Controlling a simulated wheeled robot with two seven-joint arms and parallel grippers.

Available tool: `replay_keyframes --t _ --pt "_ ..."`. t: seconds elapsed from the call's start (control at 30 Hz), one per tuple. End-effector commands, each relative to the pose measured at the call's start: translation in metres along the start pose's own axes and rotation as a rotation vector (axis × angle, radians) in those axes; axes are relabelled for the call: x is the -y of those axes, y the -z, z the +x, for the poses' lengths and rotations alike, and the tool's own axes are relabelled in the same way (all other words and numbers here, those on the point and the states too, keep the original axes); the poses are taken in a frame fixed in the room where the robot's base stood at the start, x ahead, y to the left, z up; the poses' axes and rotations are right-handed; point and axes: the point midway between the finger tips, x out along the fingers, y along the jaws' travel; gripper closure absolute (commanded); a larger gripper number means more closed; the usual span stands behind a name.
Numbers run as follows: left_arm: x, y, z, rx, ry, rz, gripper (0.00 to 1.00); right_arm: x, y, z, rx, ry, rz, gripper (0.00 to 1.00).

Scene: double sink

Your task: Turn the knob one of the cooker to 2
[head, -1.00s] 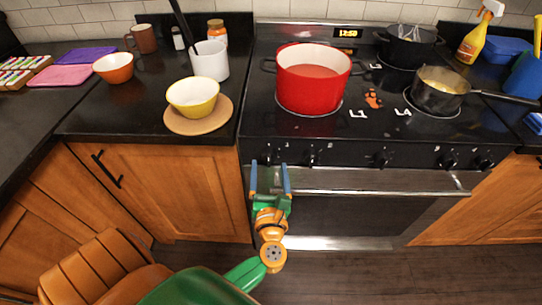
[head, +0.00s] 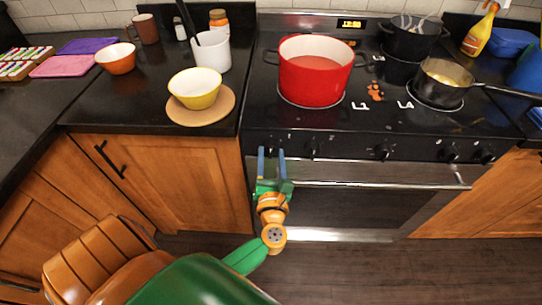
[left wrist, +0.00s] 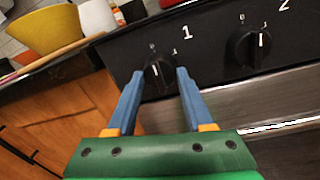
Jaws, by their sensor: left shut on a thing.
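The cooker (head: 350,120) stands at the centre right with a row of black knobs on its front panel. Knob one (left wrist: 159,78) is black, under a white "1", with small marks around it. My left gripper (head: 271,152) reaches up to the leftmost knob in the head view. In the left wrist view its blue fingers (left wrist: 160,74) stand on both sides of knob one, shut on it. A white pointer line on the knob points roughly up. Knob two (left wrist: 248,47), under a "2", is to the right. My right gripper is in neither view.
The oven handle (head: 380,184) runs just below the knobs, close to my left gripper. A red pot (head: 312,85) and a grey saucepan (head: 440,93) stand on the cooktop. A yellow bowl (head: 194,97) on a round board is left of the cooker.

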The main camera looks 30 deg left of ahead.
Motion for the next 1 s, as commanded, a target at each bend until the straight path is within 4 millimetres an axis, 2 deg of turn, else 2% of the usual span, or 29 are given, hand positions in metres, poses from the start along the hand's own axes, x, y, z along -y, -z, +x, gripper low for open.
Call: replay_keyframes --t 0.27,1.0 --pt "-0.001 -0.001 0.000 0.012 -0.005 0.191 1.00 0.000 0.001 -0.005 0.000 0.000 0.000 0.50" --pt "-0.002 -0.001 0.000 0.060 -0.013 0.893 1.00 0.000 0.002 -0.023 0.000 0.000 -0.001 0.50"
